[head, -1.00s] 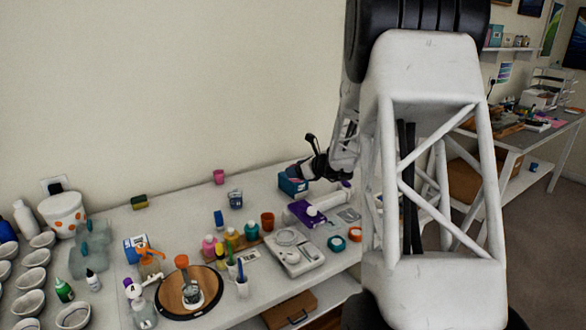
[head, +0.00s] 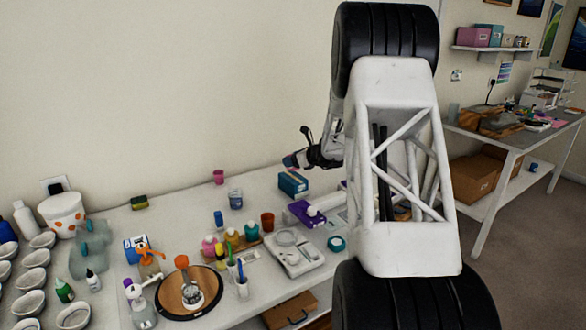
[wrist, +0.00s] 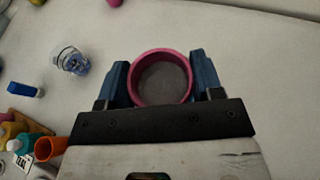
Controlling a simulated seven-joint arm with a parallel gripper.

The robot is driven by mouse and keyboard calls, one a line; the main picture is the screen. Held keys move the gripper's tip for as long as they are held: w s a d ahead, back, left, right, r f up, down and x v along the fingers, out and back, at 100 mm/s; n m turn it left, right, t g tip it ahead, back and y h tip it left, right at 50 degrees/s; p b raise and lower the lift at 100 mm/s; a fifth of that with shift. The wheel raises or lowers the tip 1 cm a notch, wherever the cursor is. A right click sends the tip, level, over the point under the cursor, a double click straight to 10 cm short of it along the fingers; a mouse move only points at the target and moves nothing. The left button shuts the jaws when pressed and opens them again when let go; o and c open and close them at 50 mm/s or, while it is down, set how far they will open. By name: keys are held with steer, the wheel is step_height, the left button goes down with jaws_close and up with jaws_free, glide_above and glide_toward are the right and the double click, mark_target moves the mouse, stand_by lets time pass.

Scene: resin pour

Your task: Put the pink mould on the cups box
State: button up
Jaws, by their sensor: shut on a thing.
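The pink mould (wrist: 162,54) is a round pink ring with a grey inside, held between the blue fingers of my gripper (wrist: 162,80) in the wrist view. In the head view my gripper (head: 291,161) shows small, just above a teal box (head: 293,186) at the back of the table. This box seems to be the cups box, but I cannot read its print. The mould is hard to make out in the head view. I cannot tell the exact gap between it and the box. The box is not seen in the wrist view.
A purple box (head: 303,214) stands in front of the teal box. A clear jar (head: 236,199), a pink cup (head: 218,177) and an orange cup (head: 267,221) stand to the left. My arm hides the table's right part. The table around the pink cup is clear.

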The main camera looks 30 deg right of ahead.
steer(key=shift+f, duration=1.8)
steer(key=shift+f, duration=0.15)
steer(key=o, duration=1)
steer(key=shift+c, duration=0.2)
steer(key=shift+r, duration=0.2)
steer(key=v, duration=1.2)
